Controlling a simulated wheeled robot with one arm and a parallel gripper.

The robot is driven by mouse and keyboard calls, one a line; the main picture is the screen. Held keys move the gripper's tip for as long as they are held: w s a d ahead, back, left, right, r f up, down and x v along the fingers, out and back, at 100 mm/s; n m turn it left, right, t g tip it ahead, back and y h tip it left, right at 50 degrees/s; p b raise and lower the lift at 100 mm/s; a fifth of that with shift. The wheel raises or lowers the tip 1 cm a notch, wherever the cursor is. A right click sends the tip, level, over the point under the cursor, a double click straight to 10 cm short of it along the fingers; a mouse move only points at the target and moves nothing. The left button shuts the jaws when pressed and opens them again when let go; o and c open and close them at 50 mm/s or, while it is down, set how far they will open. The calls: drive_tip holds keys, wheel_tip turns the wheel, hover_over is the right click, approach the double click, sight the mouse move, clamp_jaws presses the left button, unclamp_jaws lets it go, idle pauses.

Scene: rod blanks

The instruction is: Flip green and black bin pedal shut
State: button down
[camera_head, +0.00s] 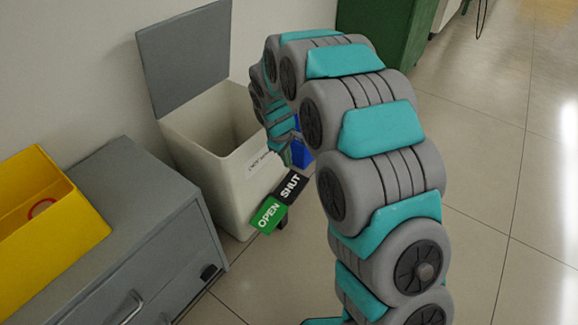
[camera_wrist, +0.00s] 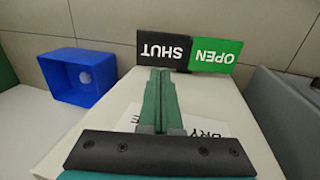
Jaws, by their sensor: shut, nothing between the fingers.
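The white bin (camera_head: 235,195) stands against the wall with its grey lid (camera_head: 186,58) raised. Its rocker pedal sticks out at the foot of the front, with a green OPEN half (camera_head: 268,215) and a black SHUT half (camera_head: 290,187). In the wrist view the lettering is upside down, with the black half (camera_wrist: 163,50) left of the green half (camera_wrist: 216,56). My gripper (camera_wrist: 161,72) is shut and empty, its green fingers pointing at the black half over the bin's front. I cannot tell whether the tips touch it.
A blue open box (camera_wrist: 78,80) lies on the floor beside the bin, mostly hidden in the head view. A grey cabinet (camera_head: 140,245) with a yellow tray (camera_head: 35,225) stands on the bin's other side. A green container (camera_head: 385,40) stands behind. The floor at right is clear.

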sight(296, 183)
drive_tip(key=b+x, duration=0.2)
drive_tip(key=x, duration=1.1)
drive_tip(key=shift+p, duration=0.35)
drive_tip(key=shift+w+r+g+y+p, duration=0.1)
drive_tip(key=shift+w+g+y+p, duration=0.2)
drive_tip(key=shift+p, duration=0.75)
drive_tip(key=shift+d+f+g+p, duration=0.15)
drive_tip(key=shift+f+g+p, duration=0.3)
drive_tip(key=shift+p, duration=0.2)
drive_tip(key=shift+w+f+y, duration=0.1)
drive_tip(key=shift+w+y, duration=0.05)
drive_tip(key=shift+y, duration=0.25)
drive_tip(key=shift+d+f+g+p, duration=0.25)
drive_tip(key=shift+f+g+p, duration=0.1)
drive_tip(key=shift+f, duration=0.1)
drive_tip(key=shift+w+d+f+b, duration=0.25)
drive_tip(key=shift+w+f+b, duration=0.1)
drive_tip(key=shift+f, duration=0.5)
